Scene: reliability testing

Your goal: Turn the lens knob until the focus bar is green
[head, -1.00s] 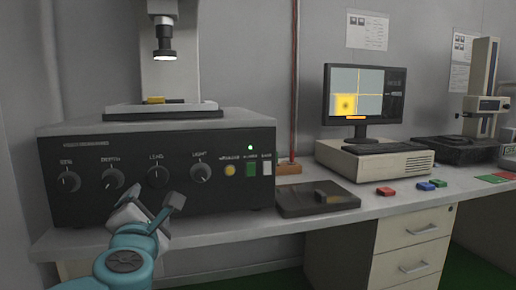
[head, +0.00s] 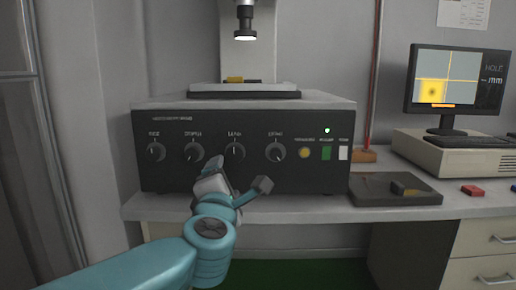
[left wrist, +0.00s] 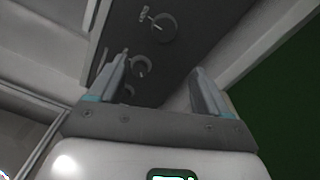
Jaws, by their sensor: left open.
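The lens knob (head: 235,152) is the third of the black dials on the front panel of a dark control box (head: 330,185); its pointer is near upright. The focus bar (head: 433,105) is an orange strip under the image on the monitor (head: 460,80). My left gripper (head: 238,177) is open and empty, its fingers just below the lens knob in the picture and apart from it as far as I can tell. In the left wrist view the open fingers (left wrist: 160,68) face the panel; a dial (left wrist: 163,27) lies beyond them, but I cannot tell which. My right gripper is not in view.
A microscope stage (head: 245,93) sits on the box. A dark flat tray (head: 395,190) lies on the bench at right.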

